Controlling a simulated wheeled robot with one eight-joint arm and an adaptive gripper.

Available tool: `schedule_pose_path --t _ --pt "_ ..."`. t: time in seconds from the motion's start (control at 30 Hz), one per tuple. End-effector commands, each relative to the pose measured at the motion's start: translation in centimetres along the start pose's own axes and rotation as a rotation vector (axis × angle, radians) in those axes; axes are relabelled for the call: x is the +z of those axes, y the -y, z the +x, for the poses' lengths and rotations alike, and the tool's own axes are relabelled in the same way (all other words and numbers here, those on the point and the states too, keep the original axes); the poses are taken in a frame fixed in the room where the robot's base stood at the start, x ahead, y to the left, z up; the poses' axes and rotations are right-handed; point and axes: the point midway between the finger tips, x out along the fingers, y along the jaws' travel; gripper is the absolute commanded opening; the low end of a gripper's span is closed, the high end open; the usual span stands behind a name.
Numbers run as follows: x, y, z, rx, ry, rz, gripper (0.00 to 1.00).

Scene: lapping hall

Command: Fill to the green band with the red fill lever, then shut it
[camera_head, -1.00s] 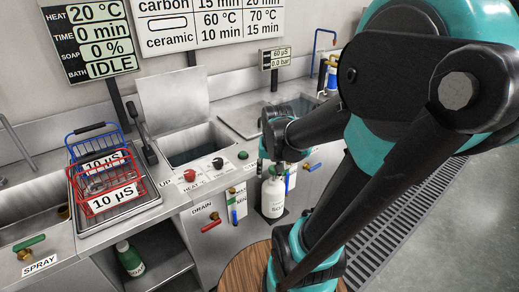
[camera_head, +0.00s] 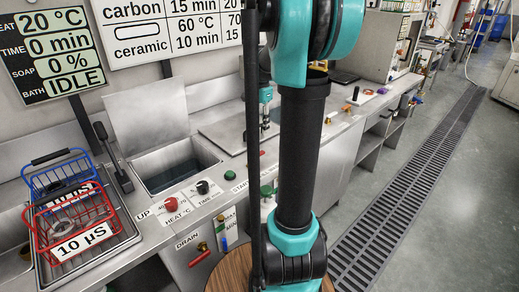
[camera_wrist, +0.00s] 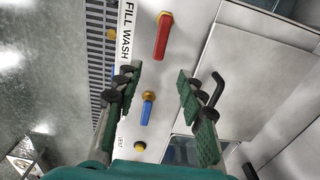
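In the wrist view a red lever (camera_wrist: 163,36) on a brass fitting sits on a pale panel beside the FILL WASH label (camera_wrist: 125,32). A blue lever (camera_wrist: 148,108) is nearer me on the same panel. My gripper (camera_wrist: 159,78) is open and empty, its green-padded fingers on either side of the panel strip between the levers. The red lever lies beyond the fingertips, apparently untouched. In the head view the open bath (camera_head: 178,166) is at the centre left, and a MAX/MIN gauge (camera_head: 226,228) is on the front below it. I cannot make out a green band.
A red DRAIN lever (camera_head: 200,255) is on the bath front. Red and blue wire baskets (camera_head: 75,228) stand at the left. The display (camera_head: 58,50) reads 20 °C, 0 min, 0 %, IDLE. Open floor and a grating (camera_head: 410,180) lie to the right.

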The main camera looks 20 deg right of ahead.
Motion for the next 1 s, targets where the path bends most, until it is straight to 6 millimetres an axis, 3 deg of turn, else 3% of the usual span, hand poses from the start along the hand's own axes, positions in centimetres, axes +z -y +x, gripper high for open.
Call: schedule_pose_path --t 0.3,0.5,0.7,1.0 --pt "0.0 0.1 6.5 0.0 0.0 -0.001 0.4" --pt "0.0 0.1 9.5 0.0 0.0 -0.001 0.4" --pt "0.0 0.0 11.1 0.0 0.0 -0.001 0.4" --pt "0.0 0.0 11.3 0.0 0.0 -0.001 0.4"
